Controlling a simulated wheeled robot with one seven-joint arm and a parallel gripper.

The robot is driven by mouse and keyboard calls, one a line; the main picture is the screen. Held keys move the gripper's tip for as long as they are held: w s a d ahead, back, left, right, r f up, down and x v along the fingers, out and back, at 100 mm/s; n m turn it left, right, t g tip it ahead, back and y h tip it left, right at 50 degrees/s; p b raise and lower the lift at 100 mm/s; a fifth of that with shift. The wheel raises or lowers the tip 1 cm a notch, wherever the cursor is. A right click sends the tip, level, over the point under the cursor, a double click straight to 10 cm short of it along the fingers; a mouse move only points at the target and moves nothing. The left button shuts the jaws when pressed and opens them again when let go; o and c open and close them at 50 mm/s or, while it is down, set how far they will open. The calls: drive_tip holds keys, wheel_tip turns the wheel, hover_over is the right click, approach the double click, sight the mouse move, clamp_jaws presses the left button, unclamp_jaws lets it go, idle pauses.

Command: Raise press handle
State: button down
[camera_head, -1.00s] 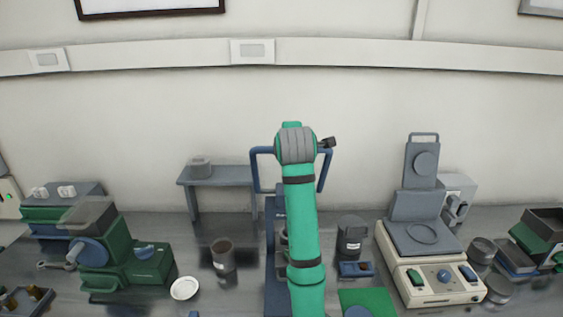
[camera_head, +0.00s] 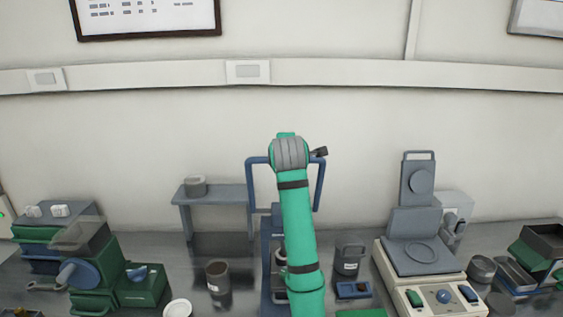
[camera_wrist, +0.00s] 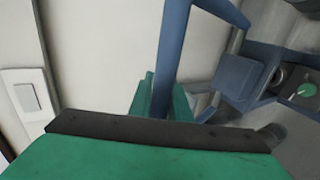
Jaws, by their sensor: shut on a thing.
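The press handle (camera_head: 251,185) is a blue U-shaped bar that stands raised above the blue press frame (camera_head: 267,262) in the head view. My green arm covers the middle of the bar and much of the press. In the wrist view, the blue handle bar (camera_wrist: 172,50) runs down between the green fingers. My gripper (camera_wrist: 160,102) is shut on that bar. The fingertips are mostly hidden behind my wrist in the head view.
A cream machine with a raised grey plate (camera_head: 418,180) stands to the right. A dark canister (camera_head: 348,262) is just right of the press.

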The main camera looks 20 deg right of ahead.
drive_tip(key=c, duration=1.6)
unclamp_jaws()
drive_tip(key=shift+w+d+f, duration=0.15)
drive_tip(key=shift+d+f, duration=0.1)
drive_tip(key=shift+f, duration=0.55)
drive_tip(key=shift+c, duration=0.2)
drive_tip(key=shift+a+r, duration=0.15)
drive_tip(key=shift+r, duration=0.1)
drive_tip(key=v, duration=1)
drive_tip(key=shift+s+r, duration=0.2)
drive_tip(key=shift+s, duration=0.15)
drive_tip(key=shift+a, duration=0.1)
